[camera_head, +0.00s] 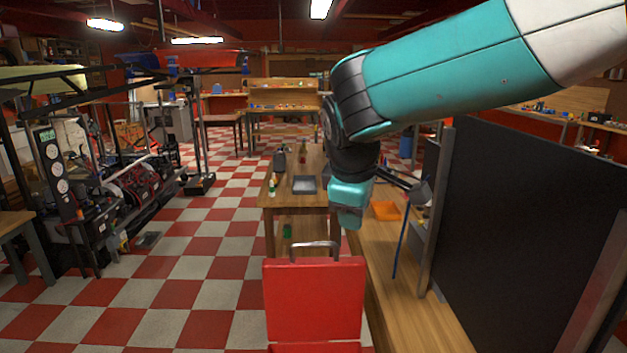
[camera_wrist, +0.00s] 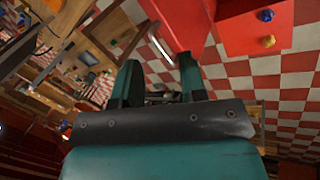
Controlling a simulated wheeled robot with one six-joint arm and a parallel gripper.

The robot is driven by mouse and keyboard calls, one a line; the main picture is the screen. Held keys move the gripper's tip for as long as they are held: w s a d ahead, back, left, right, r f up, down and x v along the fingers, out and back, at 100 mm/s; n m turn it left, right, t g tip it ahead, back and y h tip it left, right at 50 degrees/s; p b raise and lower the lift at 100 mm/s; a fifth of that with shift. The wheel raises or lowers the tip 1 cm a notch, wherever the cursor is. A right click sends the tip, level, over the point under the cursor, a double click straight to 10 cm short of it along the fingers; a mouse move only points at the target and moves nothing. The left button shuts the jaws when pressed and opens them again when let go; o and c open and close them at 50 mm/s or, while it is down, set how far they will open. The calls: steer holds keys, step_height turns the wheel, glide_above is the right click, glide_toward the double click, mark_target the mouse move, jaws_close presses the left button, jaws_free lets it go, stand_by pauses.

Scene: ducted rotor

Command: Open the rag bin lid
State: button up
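The rag bin is red, at the bottom of the head view, and its rim (camera_head: 315,348) is just in frame. Its red lid (camera_head: 313,302) stands raised and roughly upright, with a grey metal handle (camera_head: 315,246) at its top edge. In the wrist view the red lid (camera_wrist: 182,22) is at the top, and the pale handle (camera_wrist: 158,42) shows beyond the fingers. My gripper (camera_head: 350,215) is above and to the right of the handle. In the wrist view my gripper (camera_wrist: 160,85) has its fingers apart, with no held object visible. The bin's inside is hidden.
A wooden bench (camera_head: 425,315) runs along the right beside a dark panel (camera_head: 525,220). A wooden table (camera_head: 290,200) with a grey tray (camera_head: 304,184) stands behind the bin. Machinery (camera_head: 130,190) stands at the left. The checkered floor between is clear.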

steer(key=s+d+f+m+g+y+b, duration=0.1)
steer(key=s+d+f+m, duration=0.1)
steer(key=s, duration=0.7)
steer(key=s+d+f+m+g+y+b, duration=0.1)
steer(key=s+d+f+m+g+y, duration=0.1)
steer(key=s, duration=0.7)
steer(key=s+d+f+m+g+y+b, duration=0.1)
steer(key=s+d+f+m+y+b, duration=0.1)
steer(key=s, duration=0.8)
steer(key=d+f, duration=0.1)
steer(key=d, duration=0.1)
steer(key=shift+d+f+m, duration=0.15)
steer(key=shift+d+m, duration=0.15)
